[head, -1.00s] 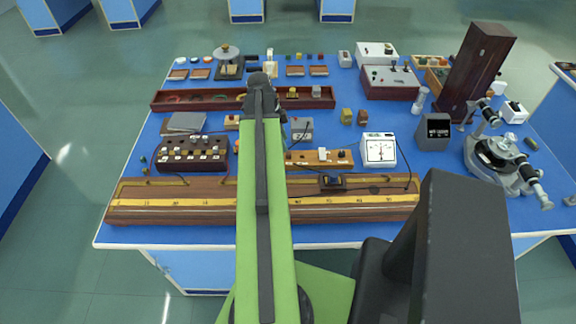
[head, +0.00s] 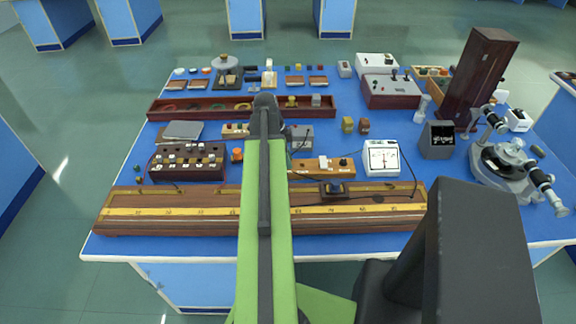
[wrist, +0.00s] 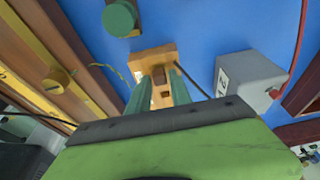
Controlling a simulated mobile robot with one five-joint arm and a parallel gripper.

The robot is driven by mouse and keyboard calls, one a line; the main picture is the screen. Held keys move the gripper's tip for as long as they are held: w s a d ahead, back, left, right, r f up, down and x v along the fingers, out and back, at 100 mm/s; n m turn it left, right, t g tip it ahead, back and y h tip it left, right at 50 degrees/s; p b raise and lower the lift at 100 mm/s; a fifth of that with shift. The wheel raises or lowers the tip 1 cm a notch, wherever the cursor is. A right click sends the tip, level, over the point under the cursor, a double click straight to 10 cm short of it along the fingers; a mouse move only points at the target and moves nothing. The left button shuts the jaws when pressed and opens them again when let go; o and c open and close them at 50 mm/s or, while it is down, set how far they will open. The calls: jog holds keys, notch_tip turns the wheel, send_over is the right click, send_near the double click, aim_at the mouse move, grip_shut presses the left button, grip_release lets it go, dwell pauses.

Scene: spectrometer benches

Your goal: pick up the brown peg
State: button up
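In the wrist view, a small brown peg (wrist: 161,98) shows between the two teal fingers of my gripper (wrist: 158,80). It appears to stand on a light wooden block (wrist: 152,57) on the blue bench top. The fingers are apart, one on each side of the peg; I cannot tell how close they are to touching it. In the head view my green arm reaches over the bench and hides the peg, the block and the fingers.
A grey box (wrist: 245,82) with a red terminal is close by on the right in the wrist view. A green round knob (wrist: 119,18) and a long wooden rail (wrist: 72,72) are on the left. The head view shows a crowded bench with a dial meter (head: 381,157).

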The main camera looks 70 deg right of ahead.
grip_shut()
jog(key=shift+r, duration=0.1)
jog(key=shift+r+p, duration=0.2)
jog(key=shift+p, duration=0.15)
notch_tip(320, 180, up, 4)
jog(key=p, duration=0.4)
jog(key=s+a+r+p, duration=0.2)
jog(key=s+r+p, duration=0.4)
jog(key=s, duration=0.5)
jog(key=shift+s+r, duration=0.2)
jog(key=shift+s, duration=0.1)
jog(key=shift+r+p, duration=0.1)
jog(key=shift+p, duration=0.2)
